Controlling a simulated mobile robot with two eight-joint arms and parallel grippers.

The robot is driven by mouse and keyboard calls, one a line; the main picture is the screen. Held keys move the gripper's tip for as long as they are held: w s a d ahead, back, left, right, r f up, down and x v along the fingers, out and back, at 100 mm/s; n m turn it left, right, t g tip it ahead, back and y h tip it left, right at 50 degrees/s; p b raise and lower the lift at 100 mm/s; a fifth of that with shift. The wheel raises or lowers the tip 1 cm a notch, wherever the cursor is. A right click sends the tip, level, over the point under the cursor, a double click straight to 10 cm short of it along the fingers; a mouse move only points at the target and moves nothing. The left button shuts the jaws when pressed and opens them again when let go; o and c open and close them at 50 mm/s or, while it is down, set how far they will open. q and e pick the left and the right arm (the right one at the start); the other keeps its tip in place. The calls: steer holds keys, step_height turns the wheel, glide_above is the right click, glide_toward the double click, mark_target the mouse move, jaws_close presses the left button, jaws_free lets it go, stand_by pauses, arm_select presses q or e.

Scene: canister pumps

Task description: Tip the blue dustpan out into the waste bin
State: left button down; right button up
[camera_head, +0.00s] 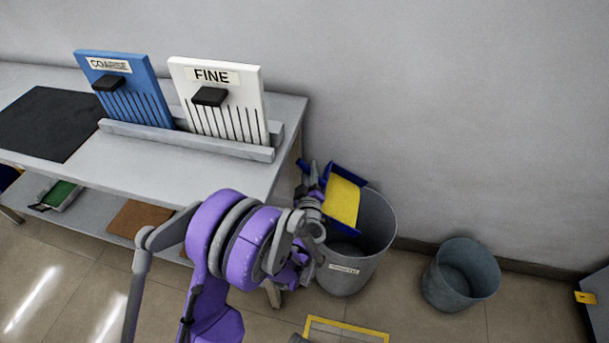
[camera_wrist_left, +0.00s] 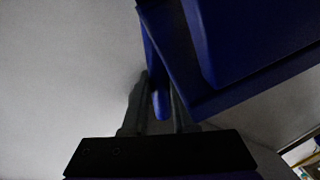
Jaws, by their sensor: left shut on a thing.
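The blue dustpan (camera_head: 328,208) is in the air over the labelled grey waste bin (camera_head: 347,270), tilted, with a yellow face showing inside its blue rim. My left gripper (camera_head: 309,186) is at its handle, at the bin's left rim. In the left wrist view the two fingers (camera_wrist_left: 157,105) are shut on the blue handle, and the dustpan's body (camera_wrist_left: 245,45) fills the upper right. The bin's inside is partly hidden by the dustpan and my arm. I cannot tell whether anything lies on the dustpan. My right gripper is not in view.
A grey bench (camera_head: 235,172) stands left of the bin, with a blue board (camera_head: 128,85) and a white "FINE" board (camera_head: 220,88) in a rack. A second, smaller bin (camera_head: 461,275) stands to the right. A yellow floor outline (camera_head: 345,329) lies in front. The wall is close behind.

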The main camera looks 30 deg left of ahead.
arm_select(q)
steer(key=d+r+m+p, duration=0.1)
steer(key=d+r+p, duration=0.1)
steer(key=r, duration=0.1)
steer(key=r+m+p, duration=0.1)
steer(key=shift+w+d+r+m+t, duration=0.25)
steer(key=shift+w+d+m+t, duration=0.05)
steer(key=shift+w+d, duration=0.2)
steer(key=shift+d, duration=0.25)
steer(key=w+d+r+m+t, duration=0.1)
steer(key=d+r+m, duration=0.1)
steer(key=d+m, duration=0.2)
steer(key=w+d+r+m, duration=0.2)
steer(key=d+m, duration=0.2)
steer(key=d, duration=0.4)
steer(key=shift+w+d+r+t, duration=0.25)
steer(key=shift+w+t, duration=0.05)
steer(key=shift+t, duration=0.1)
